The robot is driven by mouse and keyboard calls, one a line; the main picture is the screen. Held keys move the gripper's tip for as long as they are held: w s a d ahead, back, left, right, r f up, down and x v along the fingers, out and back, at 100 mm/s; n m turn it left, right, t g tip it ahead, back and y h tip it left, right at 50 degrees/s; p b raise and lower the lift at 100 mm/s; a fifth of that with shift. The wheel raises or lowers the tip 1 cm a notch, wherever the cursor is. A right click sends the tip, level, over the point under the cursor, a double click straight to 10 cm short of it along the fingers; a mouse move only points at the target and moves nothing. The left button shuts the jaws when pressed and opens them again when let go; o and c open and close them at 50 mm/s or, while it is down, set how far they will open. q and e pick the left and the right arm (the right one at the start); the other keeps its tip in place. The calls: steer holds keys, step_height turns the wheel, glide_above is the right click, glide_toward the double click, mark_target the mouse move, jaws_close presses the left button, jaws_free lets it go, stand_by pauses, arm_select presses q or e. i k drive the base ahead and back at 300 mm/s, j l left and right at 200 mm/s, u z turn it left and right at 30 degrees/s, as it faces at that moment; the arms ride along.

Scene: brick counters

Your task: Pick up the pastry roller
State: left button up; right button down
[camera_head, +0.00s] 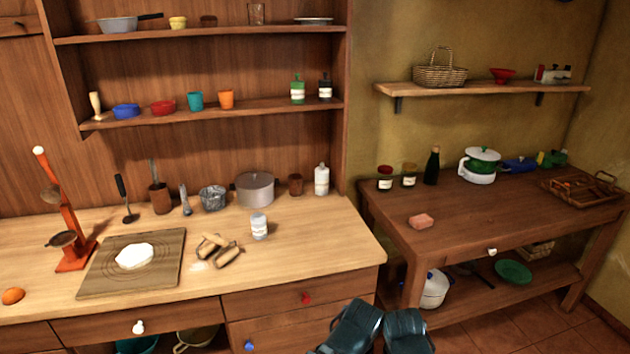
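A small wooden pastry roller with a frame and handle (228,256) lies on the light wooden counter (320,230), to the right of the pastry board. A similar light wooden piece (212,243) lies right beside it, at its upper left. I cannot tell whether the two are one tool or separate. Dark parts of my own arms show at the bottom edge, in front of the counter's right end. No gripper fingers show there, and nothing of mine is near the roller.
A board (105,282) with white dough (135,256) lies left of the roller. A labelled jar (259,226) stands close behind its right side. A grey pot (255,190) stands farther back. The counter right of the jar is clear. A darker table (460,215) stands at right.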

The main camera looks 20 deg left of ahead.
mark_target(220, 242)
steer(key=u, duration=1.25)
